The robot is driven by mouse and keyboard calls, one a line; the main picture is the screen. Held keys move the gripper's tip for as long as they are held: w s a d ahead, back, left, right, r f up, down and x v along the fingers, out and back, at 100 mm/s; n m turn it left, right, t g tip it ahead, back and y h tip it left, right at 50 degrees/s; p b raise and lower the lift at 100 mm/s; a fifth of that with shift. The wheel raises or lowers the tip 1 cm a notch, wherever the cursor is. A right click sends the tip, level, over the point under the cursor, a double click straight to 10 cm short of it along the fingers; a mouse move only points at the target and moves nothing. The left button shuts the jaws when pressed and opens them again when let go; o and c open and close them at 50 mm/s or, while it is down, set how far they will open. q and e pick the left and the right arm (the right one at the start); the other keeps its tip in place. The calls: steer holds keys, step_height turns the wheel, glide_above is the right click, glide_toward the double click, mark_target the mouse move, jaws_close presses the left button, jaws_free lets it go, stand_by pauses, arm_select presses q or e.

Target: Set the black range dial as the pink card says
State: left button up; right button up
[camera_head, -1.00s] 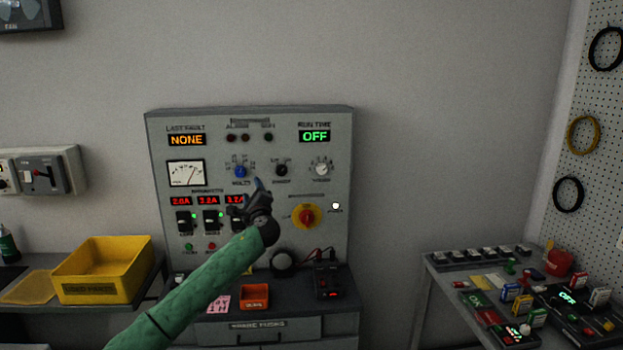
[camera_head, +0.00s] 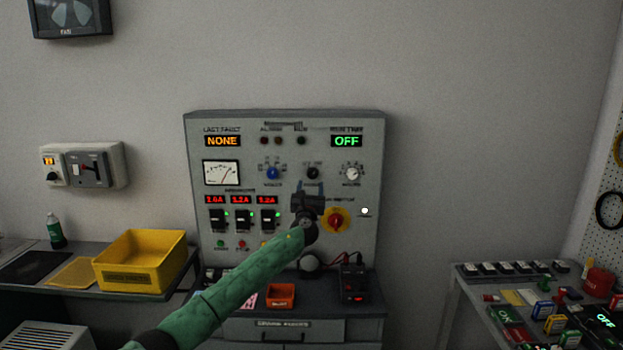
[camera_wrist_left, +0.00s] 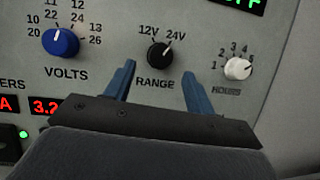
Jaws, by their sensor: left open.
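The black range dial (camera_head: 312,172) is on the upper middle of the grey panel. In the left wrist view the black range dial (camera_wrist_left: 159,55) sits between 12V and 24V marks, its white line slanting up right toward 24V. My left gripper (camera_head: 308,190) is just below the dial in the head view. In the wrist view its two blue fingers (camera_wrist_left: 158,74) are apart, one each side of the dial and nearer the camera, with nothing between them gripped. The pink card (camera_head: 249,299) lies on the bench, partly hidden by my arm; its text is unreadable. My right gripper is out of view.
The blue volts dial (camera_wrist_left: 60,42) is left of the range dial and the white hours dial (camera_wrist_left: 238,68) is right. A red-yellow rotary switch (camera_head: 336,220) is lower right.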

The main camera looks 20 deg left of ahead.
mark_target(312, 177)
arm_select(q)
steer(key=p+x, duration=0.1)
steer(key=x, duration=0.2)
steer(key=shift+w+r, duration=0.2)
steer(key=shift+w+a+r, duration=0.1)
steer(key=shift+w+a, duration=0.05)
steer(key=shift+w, duration=0.3)
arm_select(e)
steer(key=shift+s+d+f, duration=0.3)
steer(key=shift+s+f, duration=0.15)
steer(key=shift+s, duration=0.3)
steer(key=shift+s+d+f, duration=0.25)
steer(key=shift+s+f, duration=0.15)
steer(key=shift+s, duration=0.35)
